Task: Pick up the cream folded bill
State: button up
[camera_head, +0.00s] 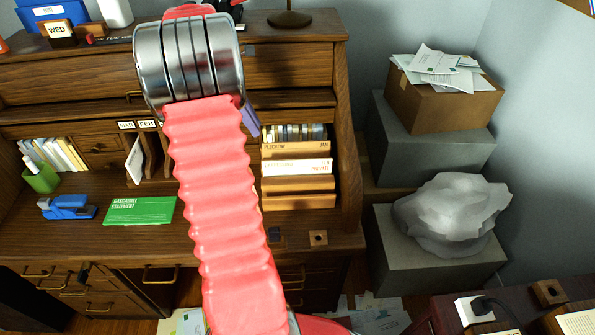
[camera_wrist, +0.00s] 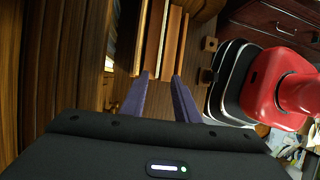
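My gripper (camera_wrist: 161,77) shows in the wrist view with its two purple fingers apart and nothing between them. They point toward wooden slats at the desk's organiser. In the head view my red arm hides most of the gripper; only a purple finger piece (camera_head: 251,122) shows beside the arm. A pale, upright folded paper (camera_head: 135,161) stands in a desk cubby left of the arm. I cannot tell for sure whether it is the cream folded bill. No cream bill is clearly seen in the wrist view.
To the right, a box of papers (camera_head: 440,105) and a crumpled grey bag (camera_head: 452,215) rest on grey blocks.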

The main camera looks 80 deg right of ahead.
send_near(277, 161)
jog(key=x, duration=0.3)
jog(key=shift+w, duration=0.1)
jog(key=shift+f, duration=0.1)
jog(key=shift+f, duration=0.15)
jog(key=shift+s+x, duration=0.2)
jog(key=shift+x, duration=2.3)
jog(key=shift+d, duration=0.1)
jog(key=shift+c, duration=0.5)
grip_shut()
